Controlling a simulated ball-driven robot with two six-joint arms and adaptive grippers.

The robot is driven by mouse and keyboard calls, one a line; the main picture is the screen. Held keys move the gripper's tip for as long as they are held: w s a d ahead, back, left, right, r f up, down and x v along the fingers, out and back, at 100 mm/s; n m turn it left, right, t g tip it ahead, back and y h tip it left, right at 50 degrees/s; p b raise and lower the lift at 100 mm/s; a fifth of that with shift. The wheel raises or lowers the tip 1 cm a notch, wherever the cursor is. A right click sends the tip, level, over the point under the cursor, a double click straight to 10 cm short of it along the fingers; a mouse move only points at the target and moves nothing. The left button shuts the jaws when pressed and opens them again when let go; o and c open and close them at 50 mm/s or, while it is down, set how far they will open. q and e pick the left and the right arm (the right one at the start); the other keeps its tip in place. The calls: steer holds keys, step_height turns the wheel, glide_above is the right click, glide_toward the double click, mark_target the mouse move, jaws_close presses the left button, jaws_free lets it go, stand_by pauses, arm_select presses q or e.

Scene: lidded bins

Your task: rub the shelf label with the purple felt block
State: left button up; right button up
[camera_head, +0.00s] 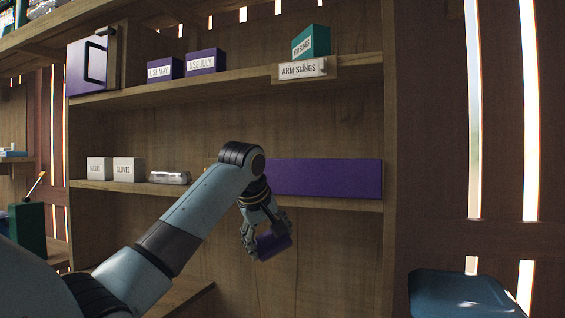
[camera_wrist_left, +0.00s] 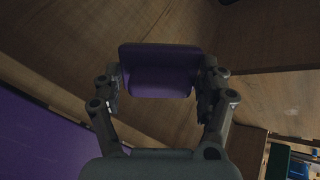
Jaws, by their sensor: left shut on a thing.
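The purple felt block (camera_head: 272,242) is held between the fingers of my left gripper (camera_head: 264,238), in front of the cabinet below the middle shelf. In the left wrist view the purple block (camera_wrist_left: 160,72) sits between both fingers of my left gripper (camera_wrist_left: 160,85), which is shut on it. The shelf label (camera_head: 303,69), white and reading "ARM SLINGS", is on the front edge of the upper shelf, up and to the right of the gripper. The block is well apart from the label. My right gripper is not in view.
A teal box (camera_head: 311,42) stands behind the label. Two purple boxes (camera_head: 202,62) stand left of it. A long purple box (camera_head: 325,178) lies on the middle shelf, near my left wrist. White boxes (camera_head: 128,169) stand further left. A blue bin (camera_head: 462,294) is at lower right.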

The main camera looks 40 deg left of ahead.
arm_select(q)
step_height(320, 180, up, 40)
steer(key=d+t+y+p, duration=0.2)
steer(key=t+p, duration=0.5)
steer(key=t, duration=0.3)
steer(key=shift+m+t, duration=0.3)
steer(key=x, duration=0.6)
steer(key=shift+a+r+p, duration=0.1)
steer(key=shift+r+p, duration=0.1)
steer(key=shift+p, duration=0.2)
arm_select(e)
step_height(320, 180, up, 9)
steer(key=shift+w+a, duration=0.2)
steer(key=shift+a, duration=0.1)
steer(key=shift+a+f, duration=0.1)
arm_select(q)
steer(key=shift+p+x, duration=0.45)
steer(key=shift+x, duration=0.55)
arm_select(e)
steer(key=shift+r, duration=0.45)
